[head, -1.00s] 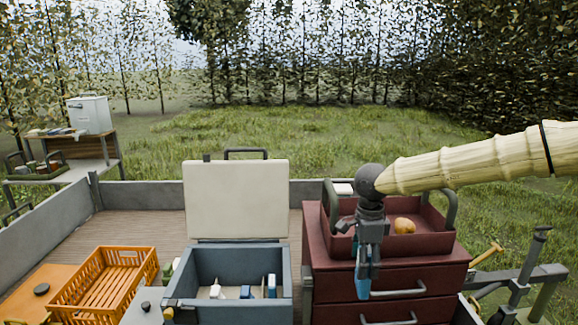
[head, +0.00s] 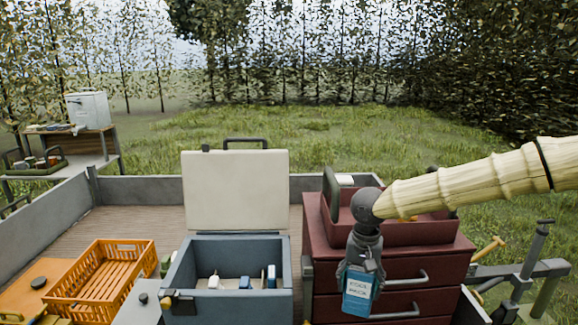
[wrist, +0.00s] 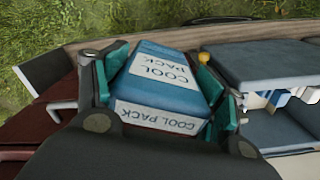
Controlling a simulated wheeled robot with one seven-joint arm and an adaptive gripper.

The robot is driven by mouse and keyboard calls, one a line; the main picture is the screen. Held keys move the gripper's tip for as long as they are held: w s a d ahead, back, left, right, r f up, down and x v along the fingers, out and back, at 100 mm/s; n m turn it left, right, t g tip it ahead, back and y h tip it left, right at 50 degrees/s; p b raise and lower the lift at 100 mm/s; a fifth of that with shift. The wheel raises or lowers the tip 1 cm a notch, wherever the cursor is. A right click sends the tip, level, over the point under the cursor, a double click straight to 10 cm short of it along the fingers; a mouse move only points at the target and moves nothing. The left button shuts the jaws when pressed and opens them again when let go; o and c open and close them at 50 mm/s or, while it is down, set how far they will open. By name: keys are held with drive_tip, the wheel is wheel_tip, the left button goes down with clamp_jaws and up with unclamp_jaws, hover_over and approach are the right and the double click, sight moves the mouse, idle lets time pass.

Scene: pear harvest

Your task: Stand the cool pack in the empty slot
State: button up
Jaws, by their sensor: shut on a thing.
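My gripper (head: 361,268) is shut on a blue cool pack (head: 358,291) with a white label, held in front of the red drawer cabinet. In the wrist view the cool pack (wrist: 165,85) sits between the two finger pads, its "COOL PACK" lettering showing. The open blue cool box (head: 180,262) stands to the left of my gripper with its pale lid (head: 235,190) raised. Inside it, several blue and white packs (head: 244,282) stand along the near part. The slots between them are mostly hidden by the front wall.
The red cabinet (head: 440,262) with a red tray on top stands right of the cool box. An orange crate (head: 148,262) is at the left. The wooden trailer floor (head: 130,222) behind is clear.

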drive_tip(key=shift+s+f+n, duration=0.15)
drive_tip(key=shift+f+n, duration=0.2)
drive_tip(key=shift+n, duration=0.05)
drive_tip(key=s+f+n, duration=0.1)
drive_tip(key=s+f, duration=0.3)
drive_tip(key=f, duration=0.6)
drive_tip(key=s+f+n, duration=0.2)
drive_tip(key=s+f, duration=0.3)
drive_tip(key=f, duration=0.5)
drive_tip(key=shift+s, duration=0.15)
